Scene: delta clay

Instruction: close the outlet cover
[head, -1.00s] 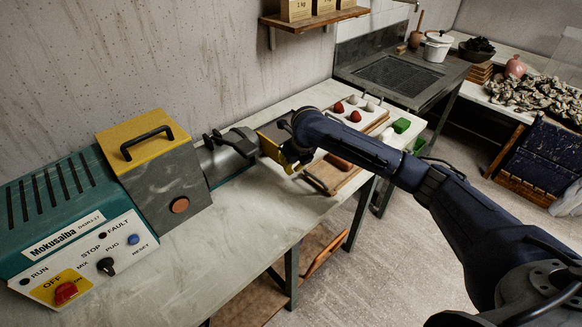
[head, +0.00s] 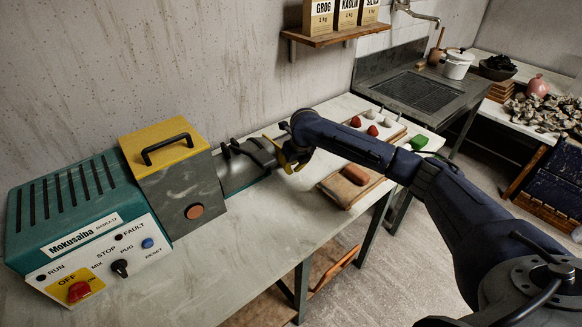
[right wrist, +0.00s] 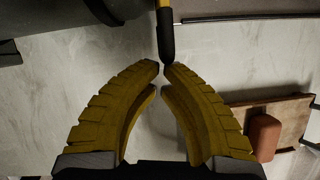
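The clay machine's grey outlet barrel (head: 240,172) sticks out to the right of its grey box with the yellow top. My right gripper (head: 283,152) is at the barrel's far end, its yellow fingers partly hiding it. In the right wrist view my right gripper (right wrist: 162,66) has its fingertips almost together at the end of a black-tipped yellow handle (right wrist: 167,35), which seems to belong to the outlet cover. The cover's plate is not clearly seen, and I cannot tell its exact angle. My left gripper is out of view.
The machine's teal body (head: 75,205) stands on the left of the pale table (head: 230,262). A board (head: 340,190) with a reddish clay block (head: 355,174) lies right of the gripper. The front of the table is clear.

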